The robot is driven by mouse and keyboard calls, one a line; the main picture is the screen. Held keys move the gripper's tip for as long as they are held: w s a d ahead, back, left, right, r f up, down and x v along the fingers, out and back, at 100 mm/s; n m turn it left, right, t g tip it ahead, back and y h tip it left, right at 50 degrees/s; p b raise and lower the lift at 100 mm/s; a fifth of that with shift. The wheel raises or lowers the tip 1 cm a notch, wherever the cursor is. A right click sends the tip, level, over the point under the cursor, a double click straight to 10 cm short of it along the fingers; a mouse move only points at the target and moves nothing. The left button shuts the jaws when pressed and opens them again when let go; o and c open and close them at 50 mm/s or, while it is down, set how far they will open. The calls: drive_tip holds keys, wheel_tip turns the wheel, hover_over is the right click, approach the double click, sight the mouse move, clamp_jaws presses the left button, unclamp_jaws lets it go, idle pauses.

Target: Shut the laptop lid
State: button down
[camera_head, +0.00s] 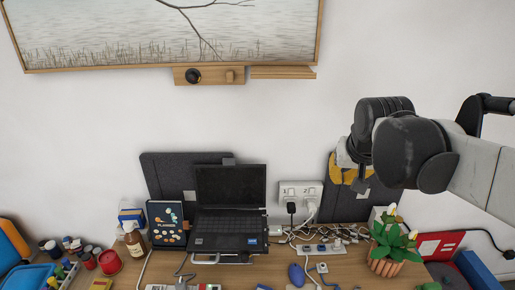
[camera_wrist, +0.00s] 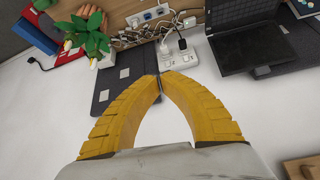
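The black laptop (camera_head: 230,210) stands on the desk against the wall, with its lid (camera_head: 230,186) raised upright and its keyboard base flat in front. In the wrist view the laptop (camera_wrist: 250,35) is at the upper right. My gripper (camera_head: 351,183) is in the air to the right of the laptop, in front of a dark panel, and does not touch the laptop. In the wrist view its yellow fingers (camera_wrist: 160,77) curve together, their tips meeting or almost meeting, with nothing visible between them.
A black boxed item (camera_head: 167,223) and a brown bottle (camera_head: 134,240) stand left of the laptop. Tangled cables and a power strip (camera_head: 318,248) lie to its right. A potted plant (camera_head: 390,245) is further right. A wall socket (camera_head: 300,193) is behind. The air before the wall is clear.

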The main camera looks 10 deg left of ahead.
drive_tip(key=w+a+n+p, duration=0.1)
drive_tip(key=w+a+p, duration=0.5)
drive_tip(key=w+a, duration=1.25)
drive_tip(key=w+a+f+p, duration=0.1)
drive_tip(key=a+f+p, duration=0.1)
drive_tip(key=a+f, duration=0.55)
drive_tip(key=shift+g+y, duration=0.3)
drive_tip(key=shift+g, duration=0.1)
drive_tip(key=x, duration=0.3)
drive_tip(key=a+b+x, duration=0.1)
drive_tip(key=x, duration=0.1)
drive_tip(key=w+x, duration=0.1)
drive_tip(key=x, duration=0.2)
drive_tip(key=shift+w+a, duration=0.15)
drive_tip(key=shift+a, duration=0.25)
drive_tip(key=shift+n, duration=0.3)
